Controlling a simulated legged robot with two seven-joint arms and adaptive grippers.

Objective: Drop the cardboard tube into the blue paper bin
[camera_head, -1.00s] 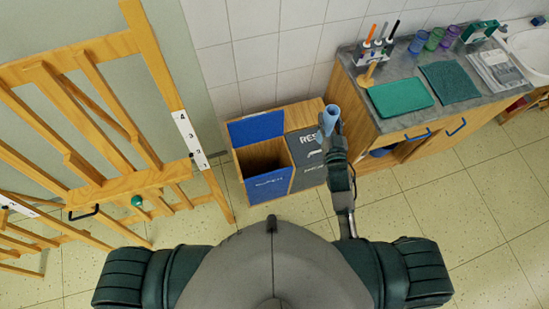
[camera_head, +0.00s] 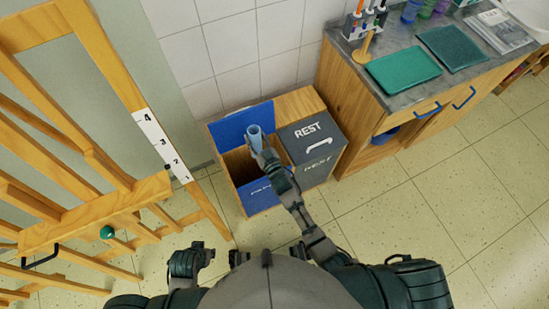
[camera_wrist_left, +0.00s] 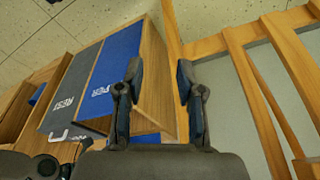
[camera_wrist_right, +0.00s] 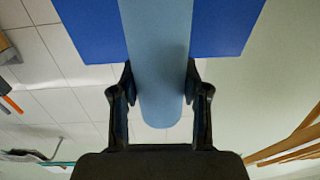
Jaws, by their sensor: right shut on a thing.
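The cardboard tube (camera_head: 255,138) is light blue and hollow. My right gripper (camera_head: 263,153) is shut on it and holds it roughly upright over the open compartment of the blue paper bin (camera_head: 262,195). In the right wrist view the tube (camera_wrist_right: 158,60) runs between the two fingers, in front of a blue panel (camera_wrist_right: 222,28). The bin has a wooden body, a blue front with white lettering and a raised blue panel behind the opening. The tube and my right arm hide part of the opening. My left gripper (camera_wrist_left: 160,85) is open and empty in the left wrist view.
The grey REST bin (camera_head: 316,150) stands against the right of the paper bin, its lid closed. A wooden easel (camera_head: 90,150) fills the left. A cabinet with a grey counter (camera_head: 400,85) stands right. The tiled floor (camera_head: 400,220) is clear at right front.

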